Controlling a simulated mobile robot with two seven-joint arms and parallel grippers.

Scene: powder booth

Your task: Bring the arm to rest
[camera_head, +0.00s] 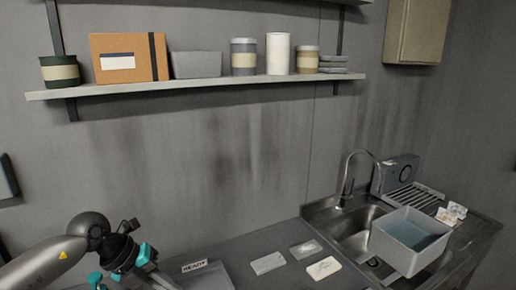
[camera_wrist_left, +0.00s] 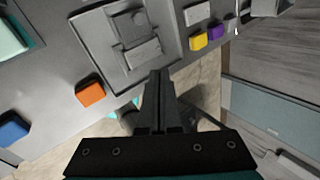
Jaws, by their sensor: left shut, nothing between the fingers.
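My left arm comes in at the lower left of the head view, with its wrist low over the counter's left end. In the left wrist view my left gripper (camera_wrist_left: 158,75) is shut, its two fingers together with nothing between them. The fingertips appear just below a grey tray (camera_wrist_left: 172,50) holding grey block-like parts. I cannot tell the height between the fingers and the counter. My right arm and gripper are in neither view.
An orange block (camera_wrist_left: 90,94), a blue block (camera_wrist_left: 13,129), a yellow block (camera_wrist_left: 198,42) and a purple block (camera_wrist_left: 215,32) lie around the tray. To the right are a sink (camera_head: 356,229) and a grey tub (camera_head: 408,240). A loaded shelf (camera_head: 208,86) hangs above.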

